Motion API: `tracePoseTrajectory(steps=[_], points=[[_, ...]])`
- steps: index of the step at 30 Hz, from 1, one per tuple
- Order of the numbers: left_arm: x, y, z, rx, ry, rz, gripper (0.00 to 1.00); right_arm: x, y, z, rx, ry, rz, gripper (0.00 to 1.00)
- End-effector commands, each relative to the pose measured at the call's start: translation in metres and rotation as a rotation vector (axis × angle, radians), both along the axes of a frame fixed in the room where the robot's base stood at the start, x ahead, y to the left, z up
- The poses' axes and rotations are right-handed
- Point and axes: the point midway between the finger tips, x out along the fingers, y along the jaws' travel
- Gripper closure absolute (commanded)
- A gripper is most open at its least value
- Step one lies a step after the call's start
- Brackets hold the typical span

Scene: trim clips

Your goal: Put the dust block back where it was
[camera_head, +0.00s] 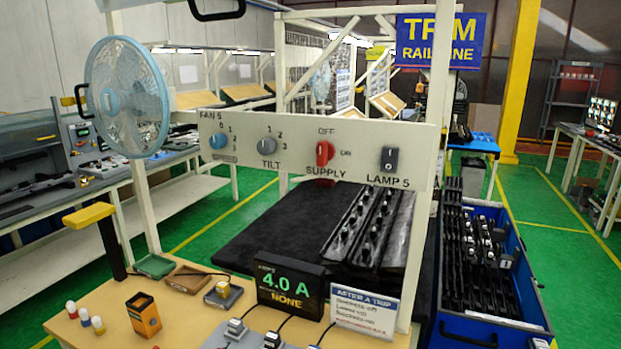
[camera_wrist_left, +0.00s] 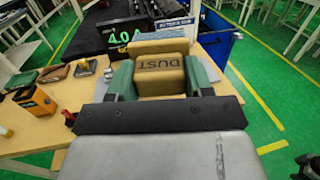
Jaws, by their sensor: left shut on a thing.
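The dust block (camera_wrist_left: 161,64), tan with the dark word DUST on it, is in the left wrist view. My left gripper (camera_wrist_left: 160,82) is shut on it, with one green finger on each side. The block's underside is hidden. It appears to be held over or near the front of the wooden bench (camera_wrist_left: 60,138). I cannot make out the block or my left gripper in the head view.
The bench (camera_head: 110,312) carries a green tray (camera_head: 154,266), a brown tray (camera_head: 181,285), an orange-black box (camera_head: 143,314), several small bottles, a 4.0 A display (camera_head: 289,285) and a sign (camera_head: 362,311). Behind stand a switch panel (camera_head: 345,150) and a blue fan (camera_head: 127,97).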

Motion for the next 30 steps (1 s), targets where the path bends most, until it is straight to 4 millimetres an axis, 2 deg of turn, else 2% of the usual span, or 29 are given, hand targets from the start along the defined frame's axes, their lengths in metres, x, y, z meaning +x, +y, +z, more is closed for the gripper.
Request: tracePoseTrajectory(steps=[13,15,27,30], points=[[0.002,-0.03,0.007,-0.008,-0.001,0.099,0.71,0.0,-0.001,0.0,-0.001,0.001,0.0,0.21],[0.002,-0.029,-0.017,0.001,0.0,0.097,0.71,0.0,-0.001,-0.023,-0.001,0.0,0.0,0.21],[0.002,-0.029,-0.103,0.0,-0.001,0.095,0.71,-0.001,-0.003,-0.109,-0.003,0.001,0.001,0.21],[0.002,-0.029,-0.117,0.0,-0.001,0.095,0.71,-0.001,-0.003,-0.124,-0.003,0.001,0.001,0.21]])
